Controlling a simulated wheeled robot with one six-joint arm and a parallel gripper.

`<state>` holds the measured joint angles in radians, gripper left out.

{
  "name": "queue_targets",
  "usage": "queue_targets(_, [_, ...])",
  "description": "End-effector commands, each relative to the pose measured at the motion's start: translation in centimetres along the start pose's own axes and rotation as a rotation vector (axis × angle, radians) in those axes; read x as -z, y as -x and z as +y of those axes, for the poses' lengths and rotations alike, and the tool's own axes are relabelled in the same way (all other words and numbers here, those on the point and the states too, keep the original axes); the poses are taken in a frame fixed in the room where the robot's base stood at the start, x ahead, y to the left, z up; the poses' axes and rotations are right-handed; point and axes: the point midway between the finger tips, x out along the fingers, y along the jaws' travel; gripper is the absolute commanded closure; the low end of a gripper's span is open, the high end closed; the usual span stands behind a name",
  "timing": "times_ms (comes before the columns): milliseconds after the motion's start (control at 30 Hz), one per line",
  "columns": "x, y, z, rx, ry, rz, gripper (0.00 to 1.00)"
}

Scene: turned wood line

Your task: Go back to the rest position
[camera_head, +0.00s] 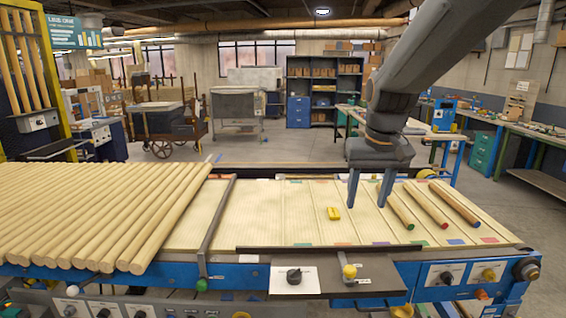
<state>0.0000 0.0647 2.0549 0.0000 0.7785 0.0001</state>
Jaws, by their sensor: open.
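My gripper (369,206) hangs from my dark grey arm over the right half of the work table. Its two dark fingers point down, apart, with nothing seen between them. The right finger is close beside a wooden rod with a green end (400,212); I cannot tell if they touch. A rod with a red end (427,206) and a rod with a blue end (456,206) lie to the right of it. A small yellow block (334,213) lies on the ribbed surface, left of the fingers.
The ribbed surface (275,210) is bare at centre.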

Motion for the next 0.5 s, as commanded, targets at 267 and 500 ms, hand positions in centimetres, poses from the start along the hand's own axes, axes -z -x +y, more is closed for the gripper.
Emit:
queue_targets(267, [-2.7, -4.2, 0.0, 0.000, 0.000, -0.022, 0.51])
queue_targets(500, [-6.4, -9.2, -0.1, 0.001, 0.000, -0.046, 0.51])
